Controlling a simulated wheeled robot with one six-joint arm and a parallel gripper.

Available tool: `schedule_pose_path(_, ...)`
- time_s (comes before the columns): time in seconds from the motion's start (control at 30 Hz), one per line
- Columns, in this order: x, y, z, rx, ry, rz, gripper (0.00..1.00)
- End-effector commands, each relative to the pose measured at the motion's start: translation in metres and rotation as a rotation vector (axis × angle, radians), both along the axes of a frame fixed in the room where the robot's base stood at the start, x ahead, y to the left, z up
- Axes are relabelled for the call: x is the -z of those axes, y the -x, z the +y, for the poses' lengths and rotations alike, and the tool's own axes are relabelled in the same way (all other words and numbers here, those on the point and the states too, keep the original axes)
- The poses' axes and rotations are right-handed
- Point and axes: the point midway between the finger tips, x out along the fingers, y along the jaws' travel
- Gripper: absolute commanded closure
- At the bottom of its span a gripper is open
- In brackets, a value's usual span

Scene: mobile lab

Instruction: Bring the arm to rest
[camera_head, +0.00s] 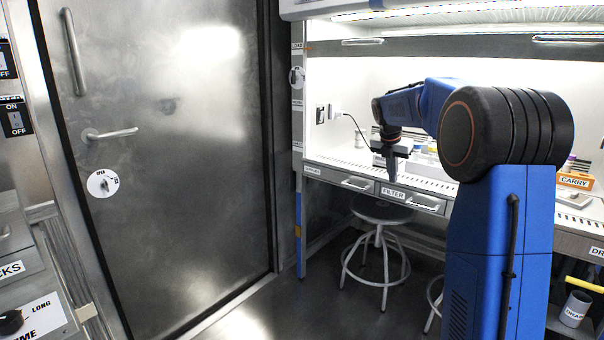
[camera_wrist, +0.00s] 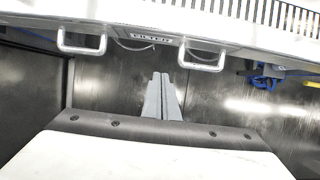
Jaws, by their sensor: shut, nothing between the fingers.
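My blue and black arm rises at the right of the head view and reaches left in front of the lit workbench. My gripper (camera_head: 391,166) hangs downward at its end, in front of the drawer labelled FILTER (camera_head: 408,198). In the wrist view my gripper (camera_wrist: 161,76) shows as two grey fingers side by side, shut with nothing between them. The fingertips lie just below the FILTER label and its drawer handles in that view. No held object shows.
A metal door (camera_head: 165,160) with a lever handle fills the left. A round stool (camera_head: 380,212) stands under the bench, below my gripper. Racks and a box labelled CARRY (camera_head: 574,181) sit on the bench at right. A labelled cup (camera_head: 576,309) is at lower right. Floor before the door is clear.

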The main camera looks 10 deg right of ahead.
Motion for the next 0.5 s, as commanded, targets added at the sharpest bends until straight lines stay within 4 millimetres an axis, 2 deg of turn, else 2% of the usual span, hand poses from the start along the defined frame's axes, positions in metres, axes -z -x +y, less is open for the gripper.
schedule_pose_path(0.17,-0.007,0.019,0.014,0.072,-0.028,-0.033,1.00)
schedule_pose_path(0.27,-0.014,0.044,0.032,0.174,-0.070,-0.077,1.00)
schedule_pose_path(0.5,-0.022,0.116,0.078,0.474,-0.196,-0.189,1.00)
